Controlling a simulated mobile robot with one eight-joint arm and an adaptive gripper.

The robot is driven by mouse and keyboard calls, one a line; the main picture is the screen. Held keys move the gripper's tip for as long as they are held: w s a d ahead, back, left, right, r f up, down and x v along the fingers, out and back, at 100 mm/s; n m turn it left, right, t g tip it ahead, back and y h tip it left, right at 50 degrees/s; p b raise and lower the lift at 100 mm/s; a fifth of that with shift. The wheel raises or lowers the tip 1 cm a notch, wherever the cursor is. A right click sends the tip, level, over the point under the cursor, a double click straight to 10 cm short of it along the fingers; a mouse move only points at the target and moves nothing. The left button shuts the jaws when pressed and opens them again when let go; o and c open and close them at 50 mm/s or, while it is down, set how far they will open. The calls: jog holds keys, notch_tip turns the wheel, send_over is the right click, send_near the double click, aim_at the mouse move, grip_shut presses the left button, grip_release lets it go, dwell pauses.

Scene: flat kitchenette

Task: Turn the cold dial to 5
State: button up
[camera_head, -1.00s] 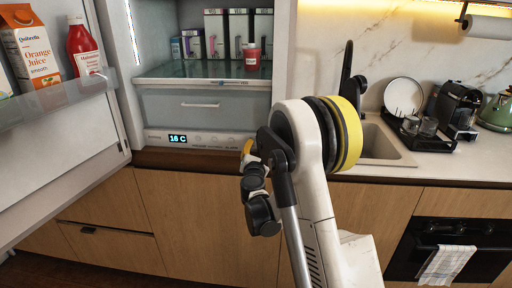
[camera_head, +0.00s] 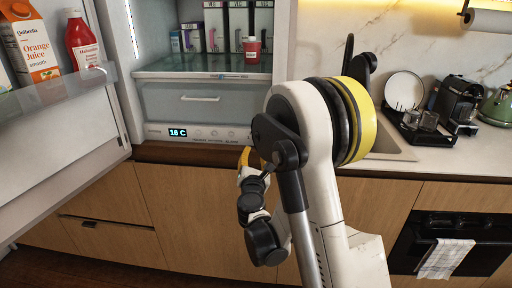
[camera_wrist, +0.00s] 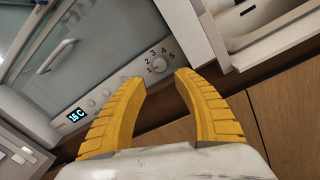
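The cold dial (camera_wrist: 157,66) is a small round white knob with numbers 1 to 5 printed around it, at the right end of the fridge's control strip. Its exact setting is too small to read. My gripper (camera_wrist: 155,79) has two yellow ridged fingers, spread open, with the dial seen in the gap just beyond the fingertips. I see no contact. In the head view my gripper (camera_head: 246,158) is low in front of the strip's right end, partly hidden by my arm, and the numbered dial is hidden there.
A lit display (camera_head: 178,132) reads 16 C, with small round buttons (camera_head: 213,133) beside it. The fridge door (camera_head: 60,150) stands open at left. A drawer (camera_head: 200,102) is above the strip.

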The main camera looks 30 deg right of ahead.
jog(key=shift+v, duration=1.1)
jog(key=shift+o, duration=1.3)
jog(key=w+a+f+m+y, duration=0.3)
jog(key=a+m+y, duration=0.3)
jog(key=a, duration=0.3)
notch_tip(320, 180, up, 5)
jog(key=m+t+y+p, duration=0.1)
jog(key=m+t, duration=0.2)
jog(key=m, duration=0.4)
jog(key=m+g+h+p, duration=0.1)
jog(key=m+g+h, duration=0.4)
jog(key=m, duration=1.2)
send_near(256, 140)
jog(key=w+d, duration=0.1)
jog(key=w, duration=0.1)
jog(key=w+d+f+t+h+b, duration=0.1)
jog(key=w, duration=0.2)
jog(key=w+d+f+h+b, duration=0.1)
jog(key=w+d, duration=0.1)
jog(key=w, duration=0.1)
jog(key=shift+w+t, duration=0.1)
jog(key=shift+t, duration=0.3)
